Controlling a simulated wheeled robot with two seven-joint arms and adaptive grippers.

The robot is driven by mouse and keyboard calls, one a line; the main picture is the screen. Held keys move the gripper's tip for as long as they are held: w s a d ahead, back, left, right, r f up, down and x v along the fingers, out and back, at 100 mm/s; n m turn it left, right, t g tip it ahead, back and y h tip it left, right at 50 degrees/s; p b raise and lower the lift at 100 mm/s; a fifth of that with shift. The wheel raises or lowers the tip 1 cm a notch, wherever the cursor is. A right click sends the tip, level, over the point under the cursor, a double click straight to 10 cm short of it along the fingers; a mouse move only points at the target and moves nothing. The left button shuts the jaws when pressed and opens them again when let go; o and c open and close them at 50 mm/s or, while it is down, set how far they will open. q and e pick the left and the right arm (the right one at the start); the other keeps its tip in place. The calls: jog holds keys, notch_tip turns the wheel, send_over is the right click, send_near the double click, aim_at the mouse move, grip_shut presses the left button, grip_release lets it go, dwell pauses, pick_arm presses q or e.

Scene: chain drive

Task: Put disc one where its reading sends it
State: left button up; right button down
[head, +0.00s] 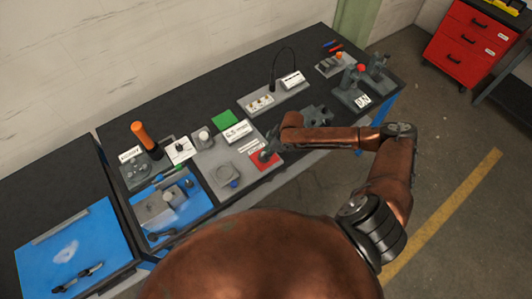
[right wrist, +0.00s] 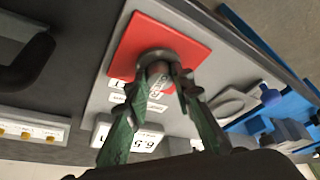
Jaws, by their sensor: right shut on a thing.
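A grey disc with an upright stem (right wrist: 157,63) is at the red square pad (right wrist: 190,42), which also shows in the head view (head: 264,162). My right gripper (right wrist: 167,75) is shut on the disc's stem, with a green-tinted finger on either side. The disc appears to rest on or just above the pad; I cannot tell which. In the head view the right gripper (head: 272,151) partly hides the disc. A green square pad (head: 225,120) lies bare farther back. A white display (head: 237,132) stands between the pads; its digits are too small to read surely. My left gripper is not in view.
A round fixture (head: 225,173) and a small blue knob (head: 234,184) are left of the red pad. A blue tray of parts (head: 160,205), an orange-handled tool (head: 141,137) and a grey block with sockets (head: 260,104) stand nearby.

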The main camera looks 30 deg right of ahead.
jog(key=c, duration=2)
grip_release()
jog(key=shift+o, duration=1.4)
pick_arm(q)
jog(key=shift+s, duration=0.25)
pick_arm(e)
jog(key=shift+o, duration=0.3)
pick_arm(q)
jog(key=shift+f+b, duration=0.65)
pick_arm(e)
jog(key=v, duration=1.2)
